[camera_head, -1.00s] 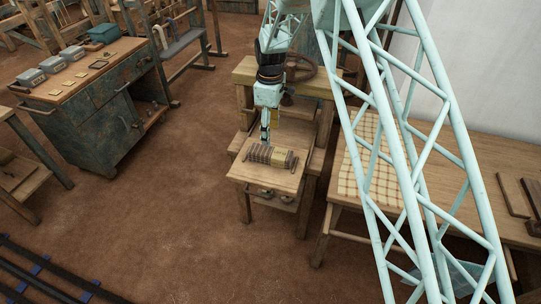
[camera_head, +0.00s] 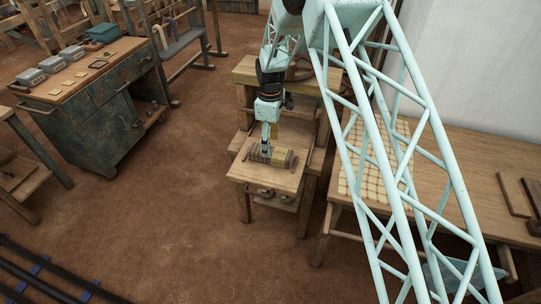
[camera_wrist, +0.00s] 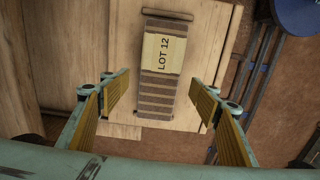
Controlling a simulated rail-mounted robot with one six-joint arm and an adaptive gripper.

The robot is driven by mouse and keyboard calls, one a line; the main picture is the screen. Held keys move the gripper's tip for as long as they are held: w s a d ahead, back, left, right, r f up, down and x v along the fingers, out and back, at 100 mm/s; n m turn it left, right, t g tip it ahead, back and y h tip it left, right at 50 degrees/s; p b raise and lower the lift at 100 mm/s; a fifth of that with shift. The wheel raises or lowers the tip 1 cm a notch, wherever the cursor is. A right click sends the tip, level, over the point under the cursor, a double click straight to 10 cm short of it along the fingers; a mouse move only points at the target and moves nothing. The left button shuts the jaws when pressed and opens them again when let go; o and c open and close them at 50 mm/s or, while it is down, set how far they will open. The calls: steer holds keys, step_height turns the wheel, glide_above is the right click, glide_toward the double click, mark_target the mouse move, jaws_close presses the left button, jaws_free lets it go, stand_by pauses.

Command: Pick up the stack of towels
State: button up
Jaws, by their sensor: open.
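The stack of towels (camera_wrist: 158,93) lies on a small wooden table in the wrist view. It looks like a narrow striped grey-brown bundle with a pale band marked "LOT 12" (camera_wrist: 163,53) around its upper part. It also shows in the head view (camera_head: 284,158), partly hidden by my gripper. My gripper (camera_wrist: 163,100) is open, with one yellow-padded finger on each side of the stack's lower part and a gap to each side. In the head view my gripper (camera_head: 263,150) points down at the stack. I cannot tell how far above the tabletop the fingertips are.
A dark green cabinet (camera_head: 95,125) stands at the left, with open brown floor (camera_head: 190,220) between.

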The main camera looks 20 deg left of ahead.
steer(key=shift+f, duration=0.9)
steer(key=shift+f, duration=2.6)
steer(key=shift+c, duration=0.5)
steer(key=c, duration=0.9)
steer(key=shift+r, duration=0.1)
steer(key=shift+r, duration=1.65)
steer(key=s+d, duration=0.2)
steer(key=s, duration=0.2)
steer(key=s+d+r, duration=0.1)
steer(key=s+d, duration=0.2)
steer(key=s, duration=0.2)
steer(key=s+d, duration=0.3)
steer(key=s, duration=0.1)
steer(key=shift+s+d+r, duration=0.1)
steer(key=shift+s+r, duration=0.15)
steer(key=shift+s, duration=0.15)
